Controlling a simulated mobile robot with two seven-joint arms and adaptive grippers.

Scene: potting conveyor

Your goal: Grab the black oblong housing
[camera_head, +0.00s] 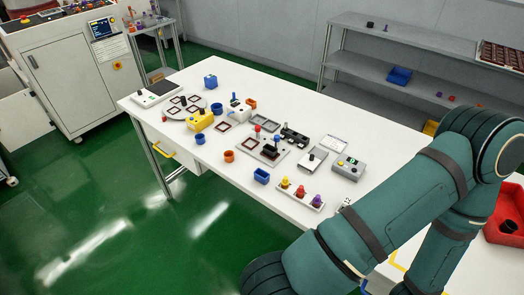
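A small black oblong piece (295,136), which looks like the housing, lies near the middle of the white table (345,115). My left arm and gripper are out of the picture. Nothing touches the black piece that I can see.
A yellow device (199,121), blue cups (261,176), orange cups (229,156) and a tray of coloured knobs (301,193) stand around the table. A red bin (508,215) is at the right. Grey shelves (430,85) stand behind. The table's back right is fairly clear.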

